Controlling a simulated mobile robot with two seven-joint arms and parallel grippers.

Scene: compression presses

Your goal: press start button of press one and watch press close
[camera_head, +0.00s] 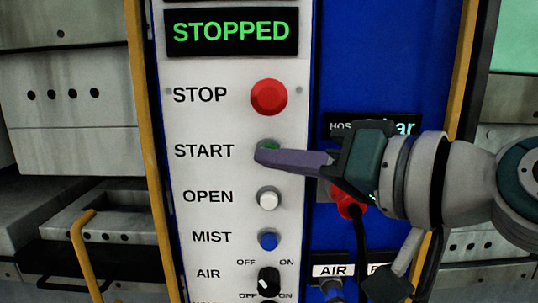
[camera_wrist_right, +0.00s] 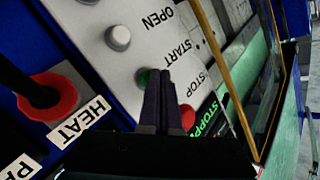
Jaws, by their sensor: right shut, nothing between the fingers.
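The green START button (camera_head: 268,145) is on a white control panel (camera_head: 190,120), beside the word START. My right gripper (camera_head: 262,155) is shut and empty, and its fingertips are at the START button, covering most of it. In the right wrist view the shut fingers (camera_wrist_right: 160,85) lie over the panel and the green button (camera_wrist_right: 144,78) shows just beside the tips. I cannot tell whether the tips touch it. The display (camera_head: 232,32) above reads STOPPED in green. My left gripper is not in view.
A red STOP button (camera_head: 269,97) sits just above START. A white OPEN button (camera_head: 268,199), a blue MIST button (camera_head: 268,240) and a black AIR knob (camera_head: 268,281) are below. A red connector with a black cable (camera_head: 360,235) hangs under my right gripper. Yellow posts (camera_head: 147,150) flank the panel.

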